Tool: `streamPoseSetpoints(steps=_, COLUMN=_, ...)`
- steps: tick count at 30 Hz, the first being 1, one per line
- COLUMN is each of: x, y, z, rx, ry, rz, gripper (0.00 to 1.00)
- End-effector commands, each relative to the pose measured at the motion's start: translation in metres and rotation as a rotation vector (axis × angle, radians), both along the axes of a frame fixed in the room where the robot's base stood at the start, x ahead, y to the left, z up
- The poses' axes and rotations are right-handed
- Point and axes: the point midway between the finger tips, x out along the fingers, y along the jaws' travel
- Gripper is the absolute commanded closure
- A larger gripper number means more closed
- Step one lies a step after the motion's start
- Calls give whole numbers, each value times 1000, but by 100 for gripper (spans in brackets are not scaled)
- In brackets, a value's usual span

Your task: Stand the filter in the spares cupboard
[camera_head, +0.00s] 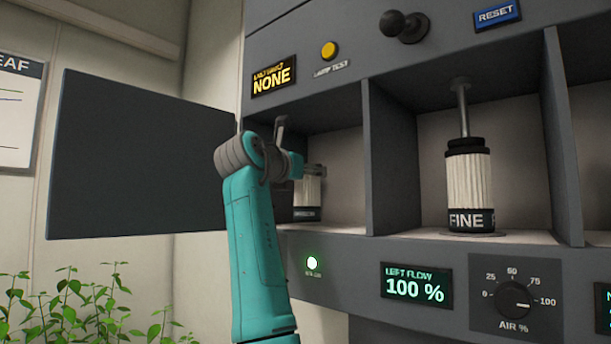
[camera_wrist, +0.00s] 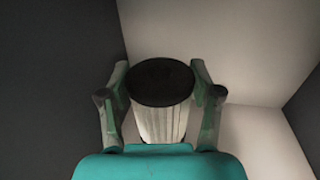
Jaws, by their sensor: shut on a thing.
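A pale pleated filter (camera_head: 308,190) with a dark lower band is inside the left compartment (camera_head: 345,185), partly hidden by my arm. The compartment has a large dark panel, like an open door (camera_head: 140,160), at its left; I read it as the spares cupboard, though no label shows. My gripper (camera_wrist: 161,85) is shut on the filter, one finger on each side, with its black round cap (camera_wrist: 160,80) facing the wrist camera. The filter looks upright and low, near the compartment floor; whether it touches is hidden.
A second filter (camera_head: 468,190), marked FINE, stands in the middle bay under a metal rod (camera_head: 462,105). A divider (camera_head: 390,160) separates the bays. Below are a flow display (camera_head: 415,288) and an air dial (camera_head: 514,297). Plants (camera_head: 75,310) grow at lower left.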

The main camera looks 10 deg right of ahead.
Motion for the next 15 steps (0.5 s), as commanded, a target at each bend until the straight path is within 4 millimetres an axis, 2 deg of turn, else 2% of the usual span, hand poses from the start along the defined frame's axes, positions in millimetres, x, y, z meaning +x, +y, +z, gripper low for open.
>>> streamPoseSetpoints(steps=12, x=0, y=3, z=-8, rx=-1, ry=1, rz=2, gripper=100)
streamPoseSetpoints(steps=13, x=0, y=3, z=-8, rx=0, ry=1, rz=2, gripper=29)
streamPoseSetpoints(steps=15, x=0, y=3, z=-8, rx=0, ry=1, rz=2, gripper=11)
